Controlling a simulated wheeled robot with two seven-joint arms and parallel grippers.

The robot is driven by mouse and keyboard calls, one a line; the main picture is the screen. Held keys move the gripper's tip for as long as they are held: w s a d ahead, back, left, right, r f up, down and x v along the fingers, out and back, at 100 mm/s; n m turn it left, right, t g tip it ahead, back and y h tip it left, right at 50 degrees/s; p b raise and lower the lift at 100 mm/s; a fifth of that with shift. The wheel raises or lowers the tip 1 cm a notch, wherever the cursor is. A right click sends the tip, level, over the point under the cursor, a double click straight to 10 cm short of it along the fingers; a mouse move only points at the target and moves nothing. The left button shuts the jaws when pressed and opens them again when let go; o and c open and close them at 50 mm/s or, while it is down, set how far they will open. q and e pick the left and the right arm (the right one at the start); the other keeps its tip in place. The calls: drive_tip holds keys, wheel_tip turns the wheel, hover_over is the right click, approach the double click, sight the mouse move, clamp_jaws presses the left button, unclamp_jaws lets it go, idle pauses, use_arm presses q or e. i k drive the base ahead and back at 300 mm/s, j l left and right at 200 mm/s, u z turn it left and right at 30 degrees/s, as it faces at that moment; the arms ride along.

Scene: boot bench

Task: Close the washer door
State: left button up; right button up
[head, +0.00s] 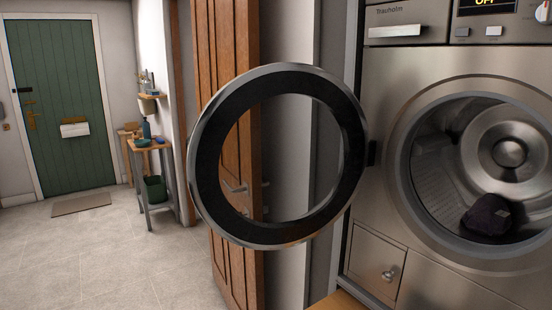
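The washer (375,202) stands at the right with a brushed metal front. Its round door (209,159), a dark ring with a metal rim and a clear centre, is swung wide open to the left. The door hangs on a hinge (372,154) at the left of the drum opening. Inside the open drum (440,155) lies a dark purple cloth item (486,216). Neither of my grippers is in the head view, so their positions relative to the door are not shown.
A brown wooden door (232,45) stands behind the washer door. A green front door (62,105) is at the far left. The tiled floor (95,250) at left is clear.

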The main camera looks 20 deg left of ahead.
sight(205, 146)
drive_tip(key=i+j+z, duration=0.1)
drive_tip(key=j+z, duration=0.25)
drive_tip(key=j, duration=0.35)
drive_tip(key=j+z, duration=0.3)
drive_tip(key=j, duration=0.4)
drive_tip(key=j+z, duration=0.35)
drive_tip(key=j, duration=0.35)
drive_tip(key=i+j+z, duration=0.1)
drive_tip(key=j+z, duration=0.35)
drive_tip(key=j, duration=0.35)
drive_tip(key=j+z, duration=0.45)
drive_tip(key=j, duration=0.35)
drive_tip(key=i+j+z, duration=0.1)
drive_tip(key=j, duration=0.2)
drive_tip(key=i+j+z, duration=0.1)
drive_tip(key=j, duration=0.25)
drive_tip(key=k+j+z, duration=0.45)
drive_tip(key=k+j, duration=0.2)
drive_tip(key=j, duration=0.35)
drive_tip(key=k+j+z, duration=0.4)
drive_tip(key=k+j, duration=0.4)
